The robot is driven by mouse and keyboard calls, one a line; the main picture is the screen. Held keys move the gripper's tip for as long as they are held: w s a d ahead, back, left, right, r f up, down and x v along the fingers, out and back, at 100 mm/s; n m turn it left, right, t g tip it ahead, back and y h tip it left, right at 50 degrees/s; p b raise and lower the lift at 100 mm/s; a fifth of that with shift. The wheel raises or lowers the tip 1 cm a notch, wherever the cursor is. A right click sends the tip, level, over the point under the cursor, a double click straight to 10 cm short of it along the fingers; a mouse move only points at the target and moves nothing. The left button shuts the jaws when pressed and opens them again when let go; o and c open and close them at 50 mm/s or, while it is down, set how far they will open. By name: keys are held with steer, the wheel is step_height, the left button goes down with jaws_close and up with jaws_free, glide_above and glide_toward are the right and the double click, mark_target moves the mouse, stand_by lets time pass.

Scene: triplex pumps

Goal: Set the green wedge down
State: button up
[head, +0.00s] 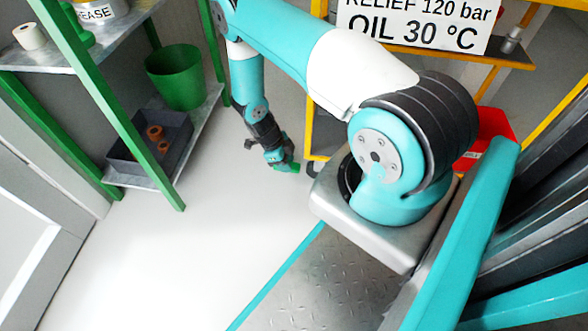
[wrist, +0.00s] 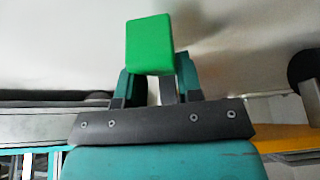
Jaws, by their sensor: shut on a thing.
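The green wedge (wrist: 149,45) is held in my gripper (wrist: 158,82) in the wrist view, between the two teal fingers. Its broad green face shows, and it sticks out beyond the fingertips. In the head view my gripper (head: 283,163) hangs low, with the small green wedge (head: 294,168) at its end. It is over or near the pale floor, left of the yellow cart's wheel. I cannot tell whether the wedge touches the floor.
A green-framed shelf (head: 112,100) at left holds a green bucket (head: 176,78) and a dark tray (head: 118,150) with orange-brown rings. A yellow cart (head: 311,100) stands behind my arm, with a red bin (head: 490,130) at right. The pale floor (head: 190,250) is clear.

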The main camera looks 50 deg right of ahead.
mark_target(293, 165)
steer(key=shift+s+d+f+b, duration=0.3)
steer(key=shift+s+f+b, duration=0.1)
steer(key=shift+s+f, duration=0.15)
steer(key=shift+s+d+f+b, duration=0.25)
steer(key=shift+s+f+b, duration=0.15)
steer(key=shift+f, duration=0.15)
steer(key=shift+s+d+r, duration=0.1)
steer(key=shift+s, duration=0.05)
steer(key=shift+f, duration=0.2)
steer(key=o, duration=1)
steer(key=shift+r, duration=0.15)
